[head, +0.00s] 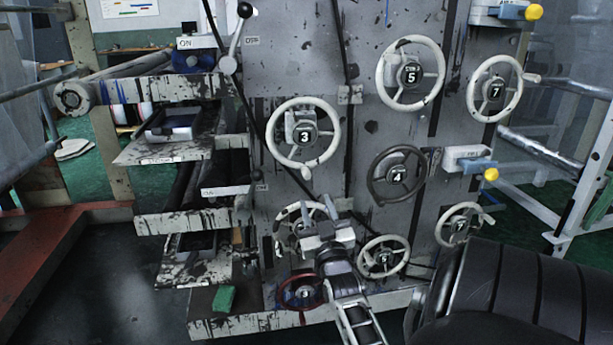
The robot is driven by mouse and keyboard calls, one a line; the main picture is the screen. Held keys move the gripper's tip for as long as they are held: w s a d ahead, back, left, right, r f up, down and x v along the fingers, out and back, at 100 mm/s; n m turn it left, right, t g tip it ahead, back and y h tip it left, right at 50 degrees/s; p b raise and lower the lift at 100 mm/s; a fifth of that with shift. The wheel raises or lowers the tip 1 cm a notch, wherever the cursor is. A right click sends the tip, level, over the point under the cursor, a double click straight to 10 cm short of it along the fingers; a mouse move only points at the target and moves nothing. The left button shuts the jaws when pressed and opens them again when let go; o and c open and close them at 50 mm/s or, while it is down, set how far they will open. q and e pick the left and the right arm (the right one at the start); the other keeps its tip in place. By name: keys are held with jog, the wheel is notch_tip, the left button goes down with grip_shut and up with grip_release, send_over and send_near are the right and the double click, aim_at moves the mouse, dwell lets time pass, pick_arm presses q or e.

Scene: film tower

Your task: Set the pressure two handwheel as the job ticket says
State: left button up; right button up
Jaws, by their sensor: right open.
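The grey, paint-spattered machine panel (330,110) carries several numbered handwheels. White wheels 3 (303,165), 5 (410,76) and 7 (496,90) are plain to see, and dark wheel 4 (398,176) is below 5. My right gripper (325,230) is open, low in front of a white handwheel (296,212) whose hub and number it mostly hides. I cannot tell whether it touches the rim. No wheel label for pressure two is readable. My left gripper is out of view.
Below are a white wheel (383,256), a dark red wheel (301,292) and another white wheel (459,226) at right. Roller shelves (190,210) stand at left. A green cloth (223,298) lies on the lower ledge. A sheet with coloured lines (130,8) hangs at upper left.

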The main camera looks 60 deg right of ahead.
aim_at(307, 170)
jog(key=x, duration=0.9)
jog(key=shift+w+d+b, duration=0.15)
jog(key=shift+d+b, duration=0.1)
jog(key=shift+b, duration=0.1)
jog(key=shift+w+d+r, duration=0.2)
jog(key=shift+w+d, duration=0.05)
jog(key=shift+w, duration=0.05)
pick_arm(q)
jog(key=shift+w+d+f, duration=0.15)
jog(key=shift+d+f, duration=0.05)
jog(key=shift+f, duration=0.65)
pick_arm(e)
grip_shut()
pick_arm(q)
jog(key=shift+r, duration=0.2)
